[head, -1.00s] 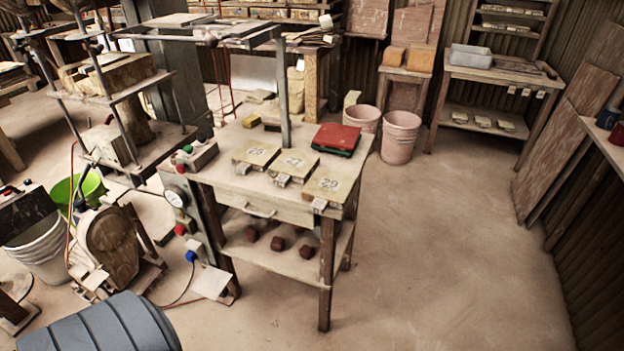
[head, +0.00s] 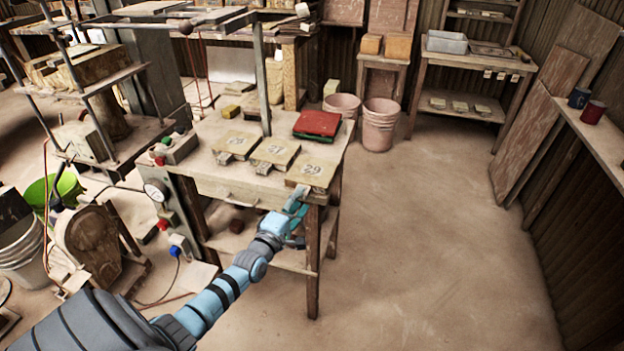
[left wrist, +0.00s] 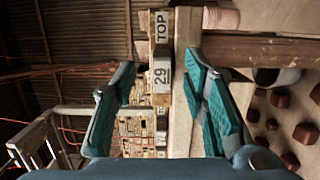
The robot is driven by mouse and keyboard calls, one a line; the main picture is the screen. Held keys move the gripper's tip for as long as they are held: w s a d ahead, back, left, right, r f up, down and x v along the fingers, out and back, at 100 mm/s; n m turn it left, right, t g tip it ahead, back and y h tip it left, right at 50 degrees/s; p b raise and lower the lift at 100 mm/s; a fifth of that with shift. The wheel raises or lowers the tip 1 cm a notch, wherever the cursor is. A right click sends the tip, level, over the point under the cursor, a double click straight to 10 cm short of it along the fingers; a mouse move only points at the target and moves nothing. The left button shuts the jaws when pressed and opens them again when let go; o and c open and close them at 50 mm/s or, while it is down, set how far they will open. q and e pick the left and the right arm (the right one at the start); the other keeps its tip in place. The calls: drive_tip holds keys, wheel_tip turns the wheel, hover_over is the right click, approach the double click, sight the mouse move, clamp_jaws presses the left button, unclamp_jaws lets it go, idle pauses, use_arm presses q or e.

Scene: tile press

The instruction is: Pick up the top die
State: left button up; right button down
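Three flat dies lie in a row on the wooden table (head: 225,187): a left die (head: 238,143), a middle die (head: 274,153) and a right die marked 29 (head: 312,171). In the left wrist view a block end labelled TOP (left wrist: 161,27) and 29 (left wrist: 162,76) shows between the fingers, which identifies the 29 die as the top die. My left gripper (head: 297,207) is at the table's front edge, just below and in front of this die. In the left wrist view the left gripper (left wrist: 160,68) is open, its teal fingers apart with nothing clamped. My right gripper is not in view.
A red folded item (head: 317,124) lies behind the dies. A press post (head: 262,80) rises at the table's back. A control box with buttons (head: 175,148) sits at left. Reddish lumps (left wrist: 304,133) lie on the lower shelf. The floor to the right (head: 440,230) is clear.

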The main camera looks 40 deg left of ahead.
use_arm(q)
drive_tip(key=shift+w+a+f+b, duration=0.1)
drive_tip(key=shift+w+f+b, duration=0.1)
drive_tip(key=shift+w, duration=0.2)
drive_tip(key=shift+w+a+f+b, duration=0.1)
drive_tip(key=shift+w+b, duration=0.1)
drive_tip(key=shift+w, duration=0.2)
drive_tip(key=shift+w+r, duration=0.1)
drive_tip(key=shift+w, duration=0.2)
drive_tip(key=shift+c, duration=0.2)
drive_tip(key=shift+r, duration=0.1)
clamp_jaws()
drive_tip(key=shift+r, duration=0.1)
wheel_tip(320, 180, up, 15)
drive_tip(key=p, duration=1.3)
drive_tip(key=shift+p, duration=0.4)
